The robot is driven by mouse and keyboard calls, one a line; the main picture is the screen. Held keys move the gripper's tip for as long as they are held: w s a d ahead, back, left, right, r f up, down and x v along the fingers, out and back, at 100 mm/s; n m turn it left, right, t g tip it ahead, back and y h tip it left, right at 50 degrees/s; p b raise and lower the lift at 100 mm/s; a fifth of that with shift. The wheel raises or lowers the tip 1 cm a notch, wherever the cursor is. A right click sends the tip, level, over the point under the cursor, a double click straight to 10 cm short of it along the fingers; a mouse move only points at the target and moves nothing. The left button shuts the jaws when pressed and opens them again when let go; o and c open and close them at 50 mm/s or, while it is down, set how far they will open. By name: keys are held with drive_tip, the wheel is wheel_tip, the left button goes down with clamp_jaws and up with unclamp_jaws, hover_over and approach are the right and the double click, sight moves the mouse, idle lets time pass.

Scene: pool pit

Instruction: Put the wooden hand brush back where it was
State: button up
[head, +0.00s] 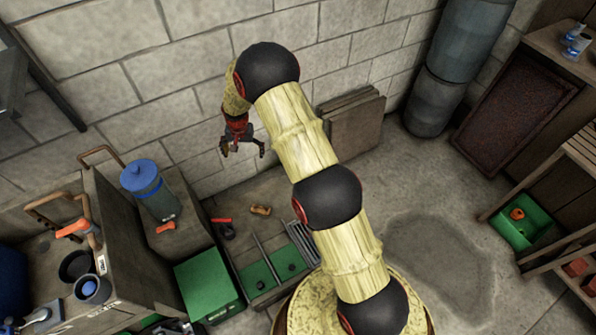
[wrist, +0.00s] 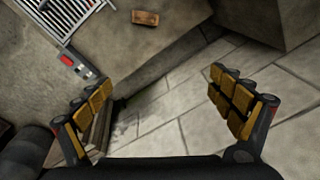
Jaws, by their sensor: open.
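The wooden hand brush, a small brown block (head: 261,210), lies on a grey concrete surface near the block wall in the head view. It also shows at the top of the wrist view (wrist: 145,17), lying flat. My gripper (head: 243,152) hangs above it and a little to the left in the head view, close to the wall. In the wrist view my gripper (wrist: 160,88) has its two yellow-padded fingers wide apart with nothing between them. The brush is well beyond the fingertips and not touched.
A red-and-grey object (wrist: 76,66) and a metal grate (wrist: 62,14) lie near the brush. A blue-lidded container (head: 148,190) stands at left, above a green box (head: 208,282). Flat boards (head: 356,130) lean on the wall. The floor at right has a damp patch (head: 435,265).

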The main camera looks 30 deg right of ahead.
drive_tip(key=s+r+n+t, duration=0.1)
drive_tip(key=s+r, duration=0.4)
drive_tip(key=r, duration=0.6)
drive_tip(key=s+r+n, duration=0.1)
drive_tip(key=s+r, duration=0.4)
drive_tip(key=r, duration=0.5)
drive_tip(key=s+r+n+t, duration=0.1)
drive_tip(key=s+r, duration=0.4)
drive_tip(key=r, duration=0.6)
drive_tip(key=s+r+n+t, duration=0.1)
drive_tip(key=s+r, duration=0.3)
drive_tip(key=s, duration=0.9)
drive_tip(key=s+r+n+t, duration=0.1)
drive_tip(key=s+r, duration=0.3)
drive_tip(key=s, duration=1)
drive_tip(key=shift+s+r+n, duration=0.2)
drive_tip(key=shift+r+n, duration=0.2)
drive_tip(key=shift+n, duration=0.5)
